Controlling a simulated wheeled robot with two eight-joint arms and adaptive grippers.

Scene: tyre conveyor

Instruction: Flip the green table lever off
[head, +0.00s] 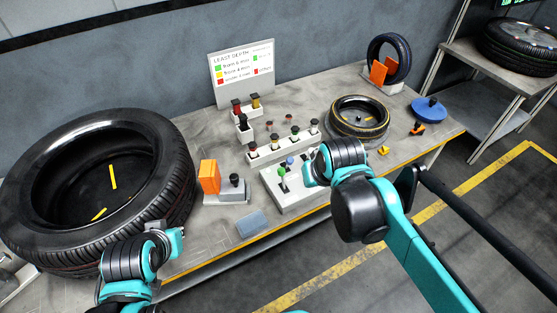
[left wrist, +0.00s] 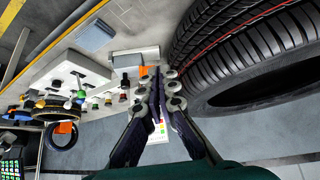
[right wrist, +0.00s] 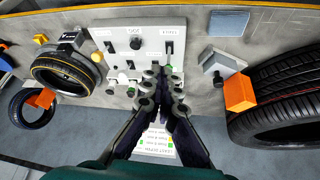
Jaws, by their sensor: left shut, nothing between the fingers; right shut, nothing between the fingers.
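The white control panel (head: 273,183) lies near the front edge of the table and carries several small levers. A green-knobbed lever (head: 281,171) stands on it, with a blue knob (head: 290,160) close by. My right gripper (head: 309,175) is shut and empty over the panel's right side. In the right wrist view the panel (right wrist: 137,25) is behind the shut fingertips (right wrist: 162,76), and a green spot (right wrist: 168,67) shows beside them; contact cannot be told. My left gripper (head: 178,241) is shut and empty near the big tyre; its fingertips (left wrist: 156,78) show closed in the left wrist view.
A big tyre (head: 168,180) fills the table's left. Behind are a row of dark knobs (head: 274,149) and a smaller tyre (head: 342,126). The front-left table strip is clear.

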